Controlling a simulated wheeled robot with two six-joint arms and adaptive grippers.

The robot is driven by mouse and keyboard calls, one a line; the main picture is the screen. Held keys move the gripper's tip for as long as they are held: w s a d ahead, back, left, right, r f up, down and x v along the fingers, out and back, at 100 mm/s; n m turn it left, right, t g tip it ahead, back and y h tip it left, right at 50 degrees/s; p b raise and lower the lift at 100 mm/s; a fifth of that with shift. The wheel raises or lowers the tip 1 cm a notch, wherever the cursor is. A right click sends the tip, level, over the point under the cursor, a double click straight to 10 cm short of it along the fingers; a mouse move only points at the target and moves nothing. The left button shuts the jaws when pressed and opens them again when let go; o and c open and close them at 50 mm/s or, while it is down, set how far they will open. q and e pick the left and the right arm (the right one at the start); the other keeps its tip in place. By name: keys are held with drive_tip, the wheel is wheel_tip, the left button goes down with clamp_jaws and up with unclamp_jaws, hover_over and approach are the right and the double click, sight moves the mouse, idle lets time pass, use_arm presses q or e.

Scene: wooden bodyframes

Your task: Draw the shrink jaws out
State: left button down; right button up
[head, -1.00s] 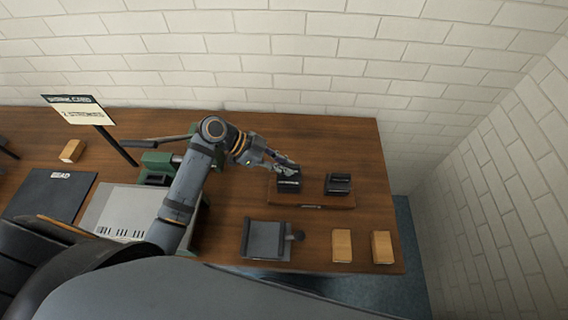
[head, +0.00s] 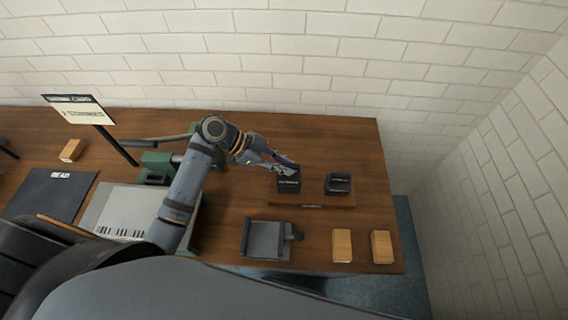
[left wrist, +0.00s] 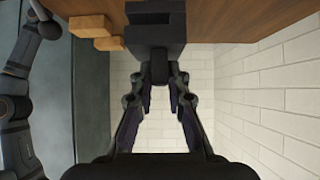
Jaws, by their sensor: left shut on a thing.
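Two dark block-shaped pieces sit side by side on a low wooden rack (head: 312,205) at the right of the bench. The left dark block (head: 289,187) has a small pale label on its front, too small to read. The right dark block (head: 338,184) looks alike. My left gripper (head: 287,171) is at the top of the left block. In the left wrist view its fingers (left wrist: 160,80) close on a narrow dark part of this block (left wrist: 156,36). I cannot tell which block is the shrink jaws. My right gripper is out of view.
A grey vise-like fixture (head: 267,240) with a dark knob lies in front of the rack. Two wooden blocks (head: 342,245) (head: 381,247) stand near the front right. A green press (head: 160,163), a sign (head: 77,109) and a dark mat (head: 50,193) are at left. Bench behind the rack is clear.

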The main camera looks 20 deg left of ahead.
use_arm(q)
drive_tip(key=shift+f+b, duration=1.45)
drive_tip(key=shift+f, duration=0.2)
drive_tip(key=c, duration=1.3)
unclamp_jaws()
drive_tip(key=shift+o, duration=0.2)
drive_tip(key=shift+s+f, duration=0.1)
drive_tip(key=shift+f, duration=0.1)
wheel_tip(320, 180, up, 10)
drive_tip(key=shift+r, duration=0.15)
